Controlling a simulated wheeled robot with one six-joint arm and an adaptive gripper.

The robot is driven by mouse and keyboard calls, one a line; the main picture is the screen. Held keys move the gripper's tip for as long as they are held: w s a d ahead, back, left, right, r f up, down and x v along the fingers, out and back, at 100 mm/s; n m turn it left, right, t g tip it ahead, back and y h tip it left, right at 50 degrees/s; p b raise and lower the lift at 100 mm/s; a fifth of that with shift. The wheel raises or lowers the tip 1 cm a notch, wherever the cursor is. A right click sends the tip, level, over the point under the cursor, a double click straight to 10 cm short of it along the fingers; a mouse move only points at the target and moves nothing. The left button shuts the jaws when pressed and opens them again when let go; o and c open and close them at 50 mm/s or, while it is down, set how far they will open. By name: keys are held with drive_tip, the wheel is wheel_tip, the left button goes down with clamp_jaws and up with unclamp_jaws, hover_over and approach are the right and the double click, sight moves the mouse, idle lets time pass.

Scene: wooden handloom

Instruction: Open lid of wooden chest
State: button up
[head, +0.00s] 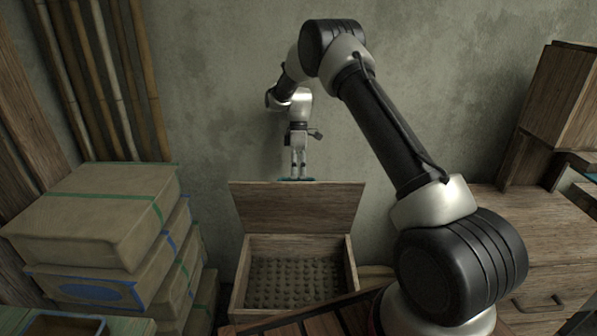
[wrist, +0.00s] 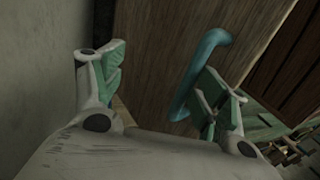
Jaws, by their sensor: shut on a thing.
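The wooden chest (head: 239,275) stands on the floor against the wall. Its lid (head: 297,208) is raised and stands up at the back edge, so the inside is exposed. A teal handle (head: 297,180) is at the lid's top edge. It also shows as a curved bar in the wrist view (wrist: 206,66), against the lid's wood (wrist: 160,60). My gripper (head: 298,172) reaches down to the handle from above and is shut on it. In the wrist view, my gripper (wrist: 160,85) has the handle close to its right finger; the exact contact is hard to make out.
Rows of small round brown lumps (head: 297,283) fill the chest. Stacked wrapped bales (head: 95,215) stand to its left, with bamboo poles (head: 105,80) behind. A wooden cabinet with drawers (head: 540,285) is to the right. The wall (head: 220,90) is close behind the lid.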

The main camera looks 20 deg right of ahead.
drive_tip(key=shift+s+d+f, duration=0.1)
drive_tip(key=shift+d+f, duration=0.05)
drive_tip(key=shift+f, duration=0.35)
drive_tip(key=o, duration=0.8)
drive_tip(key=v, duration=0.2)
drive_tip(key=shift+s+r, duration=0.1)
drive_tip(key=shift+r, duration=0.3)
drive_tip(key=c, duration=0.7)
drive_tip(key=r, duration=0.7)
drive_tip(key=shift+s+a+r, duration=0.1)
drive_tip(key=shift+a+r, duration=0.15)
drive_tip(key=shift+r, duration=0.05)
drive_tip(key=shift+c, duration=0.2)
